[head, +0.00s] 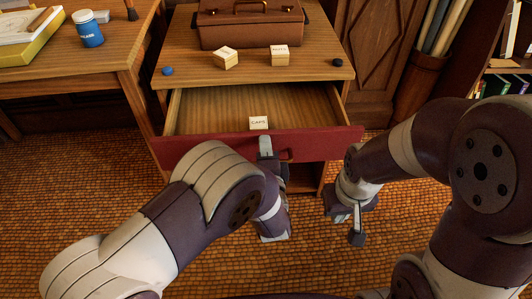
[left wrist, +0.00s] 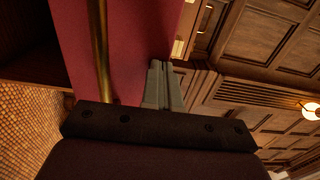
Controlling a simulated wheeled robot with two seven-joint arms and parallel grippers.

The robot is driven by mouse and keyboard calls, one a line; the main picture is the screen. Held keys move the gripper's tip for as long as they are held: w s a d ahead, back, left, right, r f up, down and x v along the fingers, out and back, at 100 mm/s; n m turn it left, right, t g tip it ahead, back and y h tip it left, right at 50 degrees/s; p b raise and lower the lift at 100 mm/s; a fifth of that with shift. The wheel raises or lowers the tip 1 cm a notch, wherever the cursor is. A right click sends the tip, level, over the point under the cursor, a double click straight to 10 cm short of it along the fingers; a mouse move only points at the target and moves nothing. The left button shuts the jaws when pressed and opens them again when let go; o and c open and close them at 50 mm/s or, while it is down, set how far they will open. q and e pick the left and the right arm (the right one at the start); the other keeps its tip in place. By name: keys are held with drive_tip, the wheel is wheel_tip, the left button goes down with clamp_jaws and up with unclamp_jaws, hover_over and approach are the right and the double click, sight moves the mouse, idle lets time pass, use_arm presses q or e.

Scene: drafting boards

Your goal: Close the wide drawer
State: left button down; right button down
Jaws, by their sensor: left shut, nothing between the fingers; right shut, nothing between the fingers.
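The wide drawer (head: 205,146) has a dark red front and stands pulled out below the tabletop, its wooden inside showing. A small block marked CAPS (head: 259,123) is in it near the front. My left gripper (head: 265,145) is shut and empty, with its fingertips at the drawer front. In the left wrist view, the shut fingers (left wrist: 160,82) lie over the edge of the red front (left wrist: 138,45), beside the brass handle (left wrist: 101,50) and not around it. I cannot tell whether they touch the front. My right gripper (head: 350,228) is shut and empty, right of the drawer and apart from it.
On the tabletop (head: 190,70) are a brown case (head: 248,30), two small labelled boxes (head: 225,58), a blue knob-like piece (head: 167,71) and a dark one (head: 338,62). A desk with a blue jar (head: 88,30) stands left. Tiled floor (head: 75,185) is open at the lower left.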

use_arm(q)
drive_tip(key=w+b, duration=0.2)
drive_tip(key=w, duration=1.9)
drive_tip(key=shift+w+r, duration=0.25)
drive_tip(key=shift+r, duration=0.1)
